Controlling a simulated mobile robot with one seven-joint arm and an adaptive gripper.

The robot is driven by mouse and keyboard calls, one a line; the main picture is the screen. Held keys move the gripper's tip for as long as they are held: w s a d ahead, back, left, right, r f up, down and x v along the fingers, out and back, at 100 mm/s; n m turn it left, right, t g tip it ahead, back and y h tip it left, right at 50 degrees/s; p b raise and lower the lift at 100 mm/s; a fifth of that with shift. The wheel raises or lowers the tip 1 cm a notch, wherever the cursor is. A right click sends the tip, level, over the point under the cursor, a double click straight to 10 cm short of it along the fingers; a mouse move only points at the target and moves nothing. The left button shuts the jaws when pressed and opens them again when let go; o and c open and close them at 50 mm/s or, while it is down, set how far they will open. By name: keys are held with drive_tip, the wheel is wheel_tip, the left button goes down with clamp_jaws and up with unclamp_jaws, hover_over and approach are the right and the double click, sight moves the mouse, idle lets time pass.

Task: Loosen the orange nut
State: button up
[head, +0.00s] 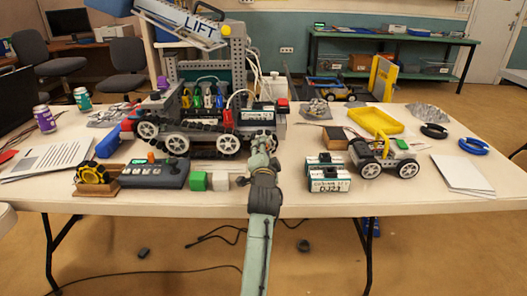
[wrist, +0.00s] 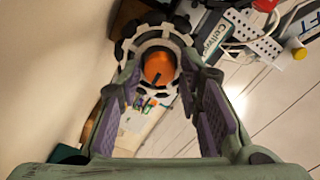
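The orange nut (wrist: 158,68) sits at the centre of a black-and-white wheel (wrist: 136,42) in the wrist view, with a dark slot or mark on its face. My gripper (wrist: 161,80) is open, one finger on each side of the nut, with gaps between the fingers and it. How far the tips are from the nut in depth I cannot tell. In the head view my gripper (head: 262,148) is at the right end of the tracked robot (head: 190,135), in front of its right-hand wheel. The nut is hidden there behind my gripper.
A battery pack (head: 328,180) and a small wheeled car (head: 385,157) stand right of my arm. Green and white cubes (head: 198,181) and a control box (head: 155,174) lie to the left. A yellow tray (head: 375,121) is farther back.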

drive_tip(key=shift+o, duration=1.1)
drive_tip(key=s, duration=1.2)
drive_tip(key=shift+r, duration=0.2)
